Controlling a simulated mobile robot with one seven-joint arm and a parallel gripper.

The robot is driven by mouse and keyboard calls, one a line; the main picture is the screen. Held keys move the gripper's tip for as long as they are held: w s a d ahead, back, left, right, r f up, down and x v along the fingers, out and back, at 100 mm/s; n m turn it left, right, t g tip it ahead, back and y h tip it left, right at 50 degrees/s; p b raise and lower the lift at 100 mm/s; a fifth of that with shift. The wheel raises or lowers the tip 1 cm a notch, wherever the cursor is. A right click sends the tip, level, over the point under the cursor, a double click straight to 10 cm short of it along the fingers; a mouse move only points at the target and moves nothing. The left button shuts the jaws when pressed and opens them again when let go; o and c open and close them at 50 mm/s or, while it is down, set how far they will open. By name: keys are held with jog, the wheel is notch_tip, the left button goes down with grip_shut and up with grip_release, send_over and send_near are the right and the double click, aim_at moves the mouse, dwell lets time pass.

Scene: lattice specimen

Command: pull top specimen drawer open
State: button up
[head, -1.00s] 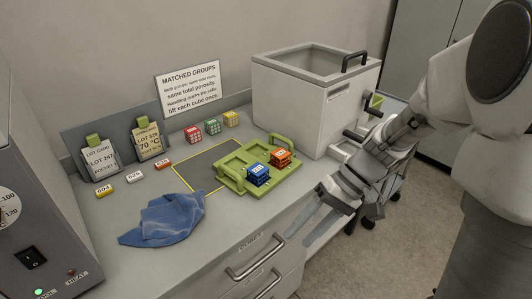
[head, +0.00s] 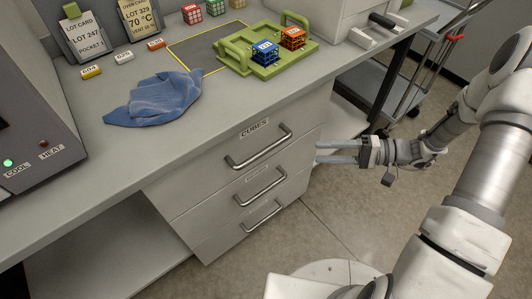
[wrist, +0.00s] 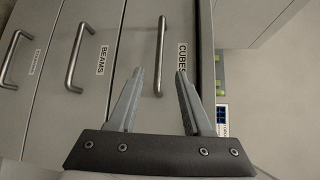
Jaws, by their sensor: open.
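The top drawer (head: 210,174), labelled CUBES, is the upper of three in the grey cabinet under the counter. It looks shut, its front in line with the others. Its bar handle (head: 258,147) is intact and free. My gripper (head: 318,153) is open and empty, to the right of the drawer front and apart from the handle. In the wrist view the two fingers (wrist: 157,72) point at the drawer fronts, and the CUBES handle (wrist: 161,55) appears between and beyond the fingertips.
The BEAMS handle (head: 261,187) and a lower handle (head: 262,217) sit below. On the counter are a blue cloth (head: 155,98) and a green tray (head: 268,69) with a blue and an orange lattice cube. A cart (head: 385,85) stands at the right. Floor before the drawers is clear.

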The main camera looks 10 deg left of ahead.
aim_at(267, 152)
jog(key=a, duration=0.5)
jog(key=s+a+f+b, duration=0.1)
jog(key=a, duration=0.4)
jog(key=a+f+b, duration=0.1)
jog(key=a, duration=0.5)
jog(key=shift+s+a+f, duration=0.1)
jog(key=shift+s+f, duration=0.05)
jog(key=shift+s, duration=0.1)
grip_shut()
dwell(0.6)
